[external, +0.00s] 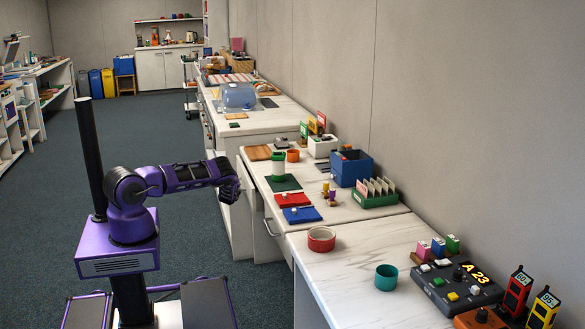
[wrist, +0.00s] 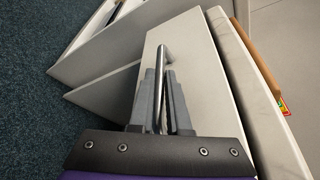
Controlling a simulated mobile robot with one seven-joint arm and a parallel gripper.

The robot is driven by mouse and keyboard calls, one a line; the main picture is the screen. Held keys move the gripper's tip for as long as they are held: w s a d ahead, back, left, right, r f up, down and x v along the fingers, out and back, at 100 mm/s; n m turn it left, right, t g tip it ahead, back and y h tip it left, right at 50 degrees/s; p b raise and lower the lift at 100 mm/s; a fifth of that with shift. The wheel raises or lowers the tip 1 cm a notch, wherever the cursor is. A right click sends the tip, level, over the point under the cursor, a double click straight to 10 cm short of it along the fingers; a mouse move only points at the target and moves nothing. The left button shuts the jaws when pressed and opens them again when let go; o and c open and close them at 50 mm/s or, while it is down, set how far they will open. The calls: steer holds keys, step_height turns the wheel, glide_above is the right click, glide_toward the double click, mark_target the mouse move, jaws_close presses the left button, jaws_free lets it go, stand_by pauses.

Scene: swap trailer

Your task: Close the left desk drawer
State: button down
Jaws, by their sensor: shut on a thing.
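The left desk drawer has a pale front (wrist: 205,85) that fills the middle of the wrist view, close under the desk top's edge. Its metal bar handle (wrist: 161,55) stands up between my fingers. My gripper (wrist: 164,75) is shut on this handle. In the external view my gripper (external: 231,190) is at the front of the white desk, by its far left part. My gripper and arm partly hide the drawer there, and I cannot tell how far out it stands.
The desk top (external: 345,205) holds a red tray (external: 289,199), a blue tray (external: 301,215), a blue bin (external: 351,168) and a green card rack (external: 374,193). Another handle (external: 270,228) shows on the desk front to the right. Carpet (external: 180,240) is free on the left.

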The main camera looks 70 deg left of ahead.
steer(key=w, duration=0.5)
steer(key=shift+w, duration=0.25)
steer(key=shift+w+r, duration=0.1)
steer(key=shift+w, duration=0.15)
steer(key=c, duration=0.9)
jaws_free()
steer(key=shift+s+d+r+p, duration=0.1)
steer(key=shift+s+d+p, duration=0.15)
steer(key=shift+d+p, duration=0.1)
steer(key=p+v, duration=0.3)
steer(key=v, duration=1.3)
steer(key=shift+s+d, duration=0.1)
steer(key=shift+d, duration=0.25)
